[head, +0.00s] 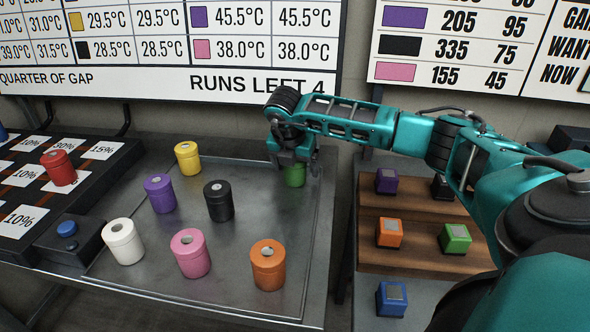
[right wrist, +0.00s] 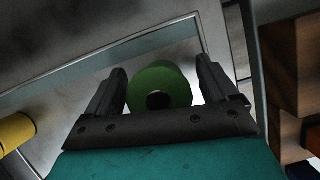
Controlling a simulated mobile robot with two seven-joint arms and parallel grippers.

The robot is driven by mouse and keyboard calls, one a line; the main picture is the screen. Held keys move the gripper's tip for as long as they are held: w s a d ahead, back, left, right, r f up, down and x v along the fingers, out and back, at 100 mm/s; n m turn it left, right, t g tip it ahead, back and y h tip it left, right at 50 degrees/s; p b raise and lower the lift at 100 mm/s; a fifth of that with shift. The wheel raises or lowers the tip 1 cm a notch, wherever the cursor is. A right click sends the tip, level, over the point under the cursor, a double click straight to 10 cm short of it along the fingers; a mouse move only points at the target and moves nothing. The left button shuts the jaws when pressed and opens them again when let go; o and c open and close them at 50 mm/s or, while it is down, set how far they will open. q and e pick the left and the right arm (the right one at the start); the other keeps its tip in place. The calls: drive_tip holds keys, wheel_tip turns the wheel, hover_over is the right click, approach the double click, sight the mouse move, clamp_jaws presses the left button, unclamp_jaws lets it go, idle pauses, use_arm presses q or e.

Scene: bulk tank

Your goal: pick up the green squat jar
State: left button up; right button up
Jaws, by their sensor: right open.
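The green squat jar (head: 295,176) stands at the back right of the grey tray, partly hidden by my gripper in the head view. My right gripper (head: 292,158) is above it, pointing down. In the right wrist view the green jar (right wrist: 160,86) lies between the two open fingers (right wrist: 160,88), with a dark round spot on its top. The fingers stand on either side of it; I cannot tell whether they touch it. My left gripper is not in view.
Yellow (head: 187,158), purple (head: 160,194), black (head: 218,201), white (head: 123,241), pink (head: 190,253) and orange (head: 267,265) jars stand on the tray (head: 312,235). A red jar (head: 58,168) is on the rack at left. Coloured blocks sit on wooden steps (head: 415,208) at right.

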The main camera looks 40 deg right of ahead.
drive_tip(key=shift+f, duration=0.2)
drive_tip(key=shift+w, duration=0.1)
drive_tip(key=c, duration=1.2)
